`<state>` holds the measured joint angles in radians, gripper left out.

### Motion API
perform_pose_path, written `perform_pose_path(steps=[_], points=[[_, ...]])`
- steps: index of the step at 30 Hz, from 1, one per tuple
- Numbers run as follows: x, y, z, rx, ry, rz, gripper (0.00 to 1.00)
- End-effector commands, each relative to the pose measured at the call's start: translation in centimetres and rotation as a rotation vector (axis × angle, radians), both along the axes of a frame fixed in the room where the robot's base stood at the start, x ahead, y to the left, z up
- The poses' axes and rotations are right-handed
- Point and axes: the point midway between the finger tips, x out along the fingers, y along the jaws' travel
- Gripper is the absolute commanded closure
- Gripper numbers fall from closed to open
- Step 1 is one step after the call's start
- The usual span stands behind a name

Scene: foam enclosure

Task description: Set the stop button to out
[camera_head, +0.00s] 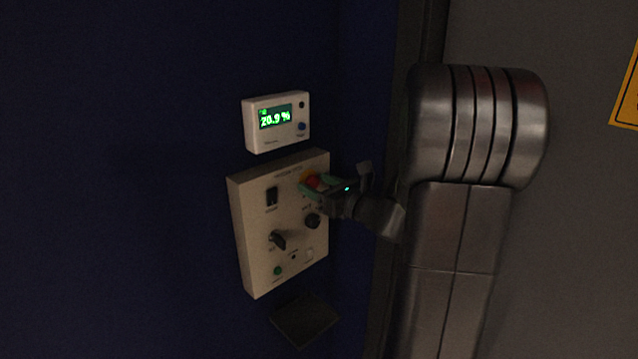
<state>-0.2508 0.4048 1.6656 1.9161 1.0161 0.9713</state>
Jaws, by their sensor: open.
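The red stop button (312,181) sits on a yellow-orange surround at the upper right of the beige control panel (247,230). The panel is mounted on the dark blue wall. My gripper (318,186) is at the button, its greenish fingertips in front of and around its visible part. The gripper is open. Part of the button is hidden behind the fingers, and I cannot tell whether they touch it or whether the button is in or out.
The panel also has a black rocker switch (272,196), a black knob (313,221), a dark lever switch (278,240) and a green button (278,271). A white meter (256,139) reading 20.9 % hangs above. A dark ledge (304,319) lies below. A yellow sign (627,100) is at right.

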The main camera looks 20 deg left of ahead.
Motion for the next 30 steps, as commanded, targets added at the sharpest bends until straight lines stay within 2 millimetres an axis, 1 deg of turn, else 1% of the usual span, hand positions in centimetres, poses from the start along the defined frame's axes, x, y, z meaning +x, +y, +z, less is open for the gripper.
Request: perform_pose_path(steps=[7, 8, 9, 11, 12, 16, 20, 25, 30], points=[[0.0, 0.1, 0.0, 0.0, 0.0, 0.0, 0.42], [0.0, 0.1, 0.0, 0.0, 0.0, 0.0, 0.46], [0.0, 0.1, 0.0, 0.0, 0.0, 0.0, 0.54], [0.0, 0.1, 0.0, 0.0, 0.0, 0.0, 0.66], [0.0, 0.1, 0.0, 0.0, 0.0, 0.0, 0.73], [0.0, 0.1, 0.0, 0.0, 0.0, 0.0, 0.99], [0.0, -0.1, -0.1, 0.0, 0.0, -0.001, 1.0], [-0.6, -1.5, -0.2, 0.0, 0.0, -0.002, 1.0], [-0.6, -1.6, -0.1, -0.001, 0.002, 0.0, 1.0]])
